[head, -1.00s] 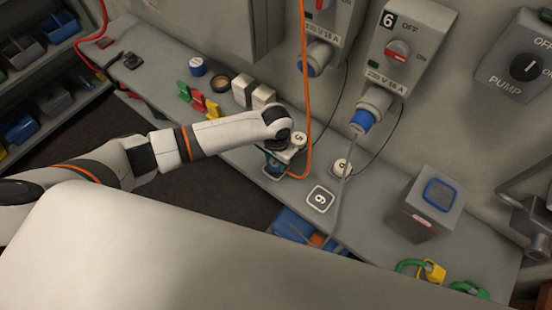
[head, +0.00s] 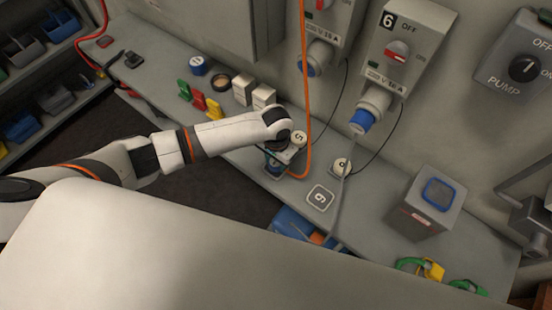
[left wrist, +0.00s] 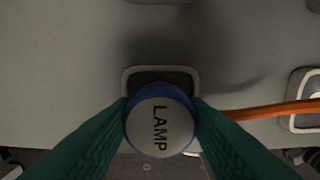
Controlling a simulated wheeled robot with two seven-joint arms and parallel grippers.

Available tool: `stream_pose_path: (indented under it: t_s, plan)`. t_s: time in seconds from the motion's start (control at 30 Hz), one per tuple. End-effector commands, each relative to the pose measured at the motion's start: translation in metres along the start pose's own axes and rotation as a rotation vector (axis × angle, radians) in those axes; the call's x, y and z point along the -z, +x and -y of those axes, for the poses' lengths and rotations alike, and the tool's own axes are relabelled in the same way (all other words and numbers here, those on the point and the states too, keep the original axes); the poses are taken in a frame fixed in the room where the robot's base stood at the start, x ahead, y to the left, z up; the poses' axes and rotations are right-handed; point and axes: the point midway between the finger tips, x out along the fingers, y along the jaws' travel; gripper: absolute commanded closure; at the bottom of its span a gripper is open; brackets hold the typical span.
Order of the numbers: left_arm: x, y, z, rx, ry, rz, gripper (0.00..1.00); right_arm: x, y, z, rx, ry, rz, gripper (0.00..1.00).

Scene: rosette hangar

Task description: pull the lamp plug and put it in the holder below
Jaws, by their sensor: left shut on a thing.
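The lamp plug (left wrist: 160,126) has a pale round end marked LAMP and a blue rim. My left gripper (head: 274,164) is shut on it, with a green finger on each side in the left wrist view. In that view the plug overlaps the front of a light-rimmed holder (left wrist: 160,72) on the grey surface. In the head view my gripper is low at the bench, and the plug is mostly hidden. I cannot tell whether the plug is seated in the holder. An orange cable (left wrist: 255,111) runs to the right from the plug. My right gripper is not in view.
A second outlined square (head: 320,198), marked with a number, lies on the bench to the right. Socket box 6 (head: 395,50) holds a blue plug (head: 361,121) with a grey cable. A grey box (head: 428,203) stands further right. Small coloured items (head: 200,100) stand behind my gripper.

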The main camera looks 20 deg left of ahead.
Motion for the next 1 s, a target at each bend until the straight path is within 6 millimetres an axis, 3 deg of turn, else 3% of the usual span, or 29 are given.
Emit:
stream_pose_path:
  t_s: [0.1,0.13,0.3,0.67,1.0]
  plan:
    - [0.000,0.003,0.000,0.000,0.000,0.000,0.96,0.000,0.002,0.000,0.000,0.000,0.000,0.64]
    - [0.000,0.003,0.000,0.001,0.000,0.001,0.58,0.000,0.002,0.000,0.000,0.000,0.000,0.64]
    - [0.000,0.002,0.000,0.000,0.000,0.001,0.34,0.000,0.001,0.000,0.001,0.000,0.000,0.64]
    - [-0.001,-0.004,0.000,0.001,0.000,0.003,0.34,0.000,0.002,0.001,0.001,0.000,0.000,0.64]
    - [-0.002,-0.070,0.000,0.002,0.001,0.006,0.34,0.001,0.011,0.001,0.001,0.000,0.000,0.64]
